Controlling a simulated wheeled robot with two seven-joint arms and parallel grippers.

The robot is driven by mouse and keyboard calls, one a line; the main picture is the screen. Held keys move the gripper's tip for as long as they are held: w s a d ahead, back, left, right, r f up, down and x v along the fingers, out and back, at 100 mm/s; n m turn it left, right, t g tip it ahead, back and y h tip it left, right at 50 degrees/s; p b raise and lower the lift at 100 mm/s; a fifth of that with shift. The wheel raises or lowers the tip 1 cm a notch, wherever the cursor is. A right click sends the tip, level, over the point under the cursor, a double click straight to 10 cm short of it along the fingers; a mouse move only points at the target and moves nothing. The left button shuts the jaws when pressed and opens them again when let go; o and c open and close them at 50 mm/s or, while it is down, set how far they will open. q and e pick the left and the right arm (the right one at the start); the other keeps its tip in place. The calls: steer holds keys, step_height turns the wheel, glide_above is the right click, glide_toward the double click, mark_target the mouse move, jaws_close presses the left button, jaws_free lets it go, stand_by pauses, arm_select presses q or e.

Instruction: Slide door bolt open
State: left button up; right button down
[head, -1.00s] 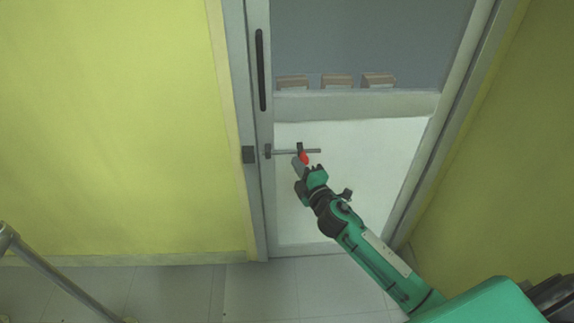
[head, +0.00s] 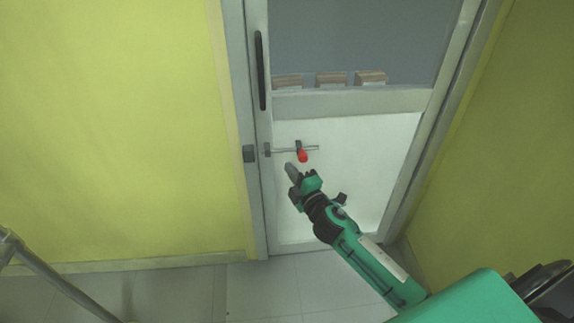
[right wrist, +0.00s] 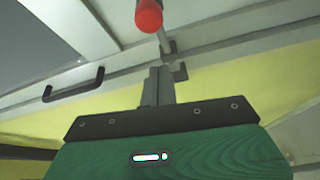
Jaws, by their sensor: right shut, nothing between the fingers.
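The door bolt (head: 284,150) is a thin grey rod lying level across the white lower door panel, in dark brackets. Its red knob (head: 302,156) sticks out near the right bracket. The knob also shows at the top of the right wrist view (right wrist: 149,14). A dark keeper block (head: 249,153) sits on the frame left of the rod; I cannot tell whether the rod's end reaches it. My right gripper (head: 289,169) is shut and empty, just below and left of the knob and apart from it. Its fingers (right wrist: 158,85) show together in the wrist view. My left gripper is out of view.
A long dark vertical door handle (head: 261,70) is above the bolt; it shows at left in the wrist view (right wrist: 73,84). Several wooden blocks (head: 330,78) show behind the door's window. Yellow walls flank the door, and a grey rail (head: 50,275) is at lower left.

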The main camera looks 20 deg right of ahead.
steer(key=s, duration=0.6)
steer(key=shift+s+d, duration=0.2)
steer(key=shift+f, duration=0.1)
